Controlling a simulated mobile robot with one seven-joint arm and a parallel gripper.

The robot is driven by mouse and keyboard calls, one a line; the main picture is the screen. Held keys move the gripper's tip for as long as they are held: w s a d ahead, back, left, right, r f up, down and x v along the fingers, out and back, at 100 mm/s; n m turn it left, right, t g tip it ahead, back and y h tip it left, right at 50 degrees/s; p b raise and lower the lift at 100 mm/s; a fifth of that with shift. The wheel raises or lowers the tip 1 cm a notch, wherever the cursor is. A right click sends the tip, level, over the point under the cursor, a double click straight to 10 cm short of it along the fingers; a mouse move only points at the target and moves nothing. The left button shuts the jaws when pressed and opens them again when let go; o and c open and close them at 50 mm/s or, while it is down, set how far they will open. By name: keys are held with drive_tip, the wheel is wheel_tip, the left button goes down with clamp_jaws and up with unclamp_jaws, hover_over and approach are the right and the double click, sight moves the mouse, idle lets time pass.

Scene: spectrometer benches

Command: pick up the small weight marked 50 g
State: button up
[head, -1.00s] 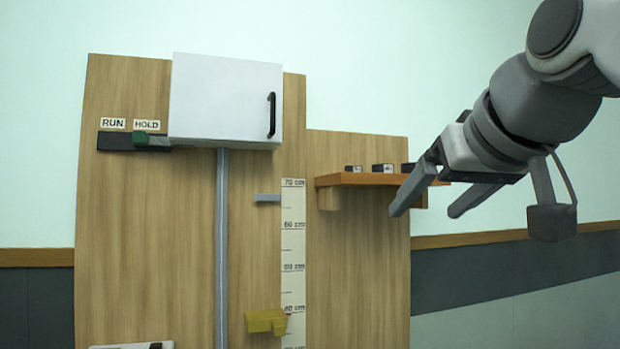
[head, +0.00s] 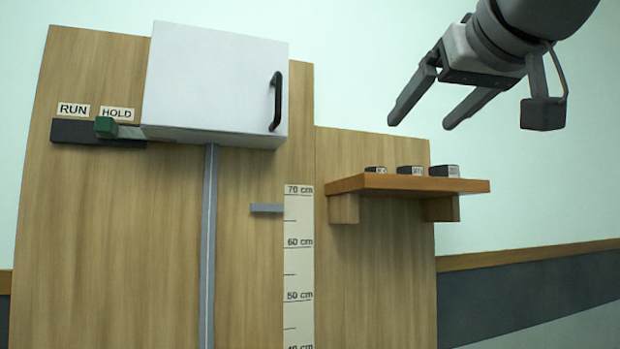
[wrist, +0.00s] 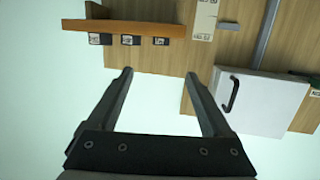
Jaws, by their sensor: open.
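Three small dark weights with pale labels stand in a row on a wooden shelf (head: 465,186): a left weight (head: 375,170), a middle weight (head: 410,171) and a right weight (head: 445,171). Their labels are too small to read, so I cannot tell which is marked 50 g. My gripper (head: 417,124) is open and empty, above the shelf and apart from the weights. In the wrist view the picture is turned over; the weights (wrist: 130,40) hang under the shelf (wrist: 130,27) beyond the spread fingers (wrist: 158,72).
Left of the shelf is a white box (head: 215,85) with a black handle (head: 277,102). A RUN/HOLD slider with a green knob (head: 106,127) is further left. A scale strip (head: 299,260) runs down the wooden board (head: 120,230). The space above the shelf is clear.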

drive_tip(key=p, duration=0.2)
approach(380, 167)
drive_tip(key=r+x, duration=0.1)
drive_tip(key=x, duration=0.3)
drive_tip(key=shift+f+p+x, duration=0.15)
drive_tip(key=shift+f+x, duration=0.05)
drive_tip(key=shift+x, duration=0.8)
drive_tip(key=shift+f+p+x, duration=0.15)
drive_tip(key=shift+p+x, duration=0.05)
drive_tip(key=shift+x, duration=0.75)
drive_tip(key=shift+f+p+x, duration=0.15)
drive_tip(key=shift+f+x, duration=0.05)
drive_tip(key=shift+x, duration=0.8)
drive_tip(key=shift+s, duration=0.15)
clamp_jaws()
drive_tip(key=shift+r, duration=0.1)
